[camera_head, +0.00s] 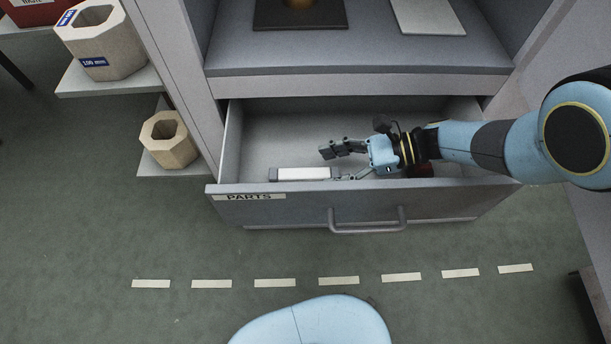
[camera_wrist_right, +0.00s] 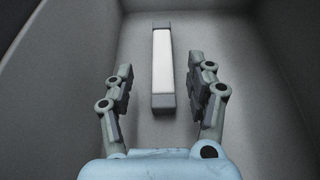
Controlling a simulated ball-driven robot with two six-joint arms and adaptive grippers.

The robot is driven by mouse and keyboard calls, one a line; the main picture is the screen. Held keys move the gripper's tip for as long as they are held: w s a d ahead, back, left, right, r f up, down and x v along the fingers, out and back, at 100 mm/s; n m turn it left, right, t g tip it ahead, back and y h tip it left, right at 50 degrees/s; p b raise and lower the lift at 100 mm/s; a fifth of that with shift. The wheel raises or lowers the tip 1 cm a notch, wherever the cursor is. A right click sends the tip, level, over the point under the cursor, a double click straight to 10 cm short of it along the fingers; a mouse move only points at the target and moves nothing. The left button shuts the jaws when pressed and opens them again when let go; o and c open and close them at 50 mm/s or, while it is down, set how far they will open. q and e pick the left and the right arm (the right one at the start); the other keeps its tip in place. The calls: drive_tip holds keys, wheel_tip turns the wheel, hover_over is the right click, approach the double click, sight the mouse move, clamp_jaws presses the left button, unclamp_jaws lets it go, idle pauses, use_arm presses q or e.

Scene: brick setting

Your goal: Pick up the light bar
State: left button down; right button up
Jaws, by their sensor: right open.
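The light bar (camera_head: 303,174) is a white bar with grey ends. It lies in the open drawer marked PARTS (camera_head: 280,203), near the front wall at the left. In the right wrist view the light bar (camera_wrist_right: 163,65) lies lengthwise on the drawer floor, ahead of and between the fingers. My right gripper (camera_head: 334,164) reaches into the drawer from the right, close to the bar's right end. In the right wrist view my right gripper (camera_wrist_right: 163,88) is open, with a finger on either side of the bar's near end and gaps on both sides. My left gripper is not in view.
The drawer's front wall with its handle (camera_head: 367,226) stands before the bar. A shelf (camera_head: 360,71) above holds a dark plate (camera_head: 330,17) and a pale panel (camera_head: 428,16). Octagonal containers (camera_head: 169,139) stand at left.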

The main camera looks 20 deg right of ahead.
sight(307, 172)
drive_tip(key=shift+w+a+f, duration=0.1)
drive_tip(key=shift+a+f, duration=0.15)
drive_tip(key=shift+a, duration=0.05)
drive_tip(key=shift+a+f+b, duration=0.25)
drive_tip(key=shift+b, duration=0.1)
drive_tip(key=b+x, duration=0.2)
drive_tip(key=x, duration=0.2)
drive_tip(key=shift+w+d+f, duration=0.2)
drive_tip(key=shift+a, duration=0.25)
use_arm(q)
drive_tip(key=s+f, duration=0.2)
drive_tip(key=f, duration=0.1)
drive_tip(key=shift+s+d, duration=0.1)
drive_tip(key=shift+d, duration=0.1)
use_arm(e)
drive_tip(key=c, duration=0.7)
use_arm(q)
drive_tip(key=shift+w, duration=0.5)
use_arm(e)
drive_tip(key=shift+d, duration=0.1)
clamp_jaws()
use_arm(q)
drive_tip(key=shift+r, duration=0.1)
use_arm(e)
drive_tip(key=shift+r, duration=0.15)
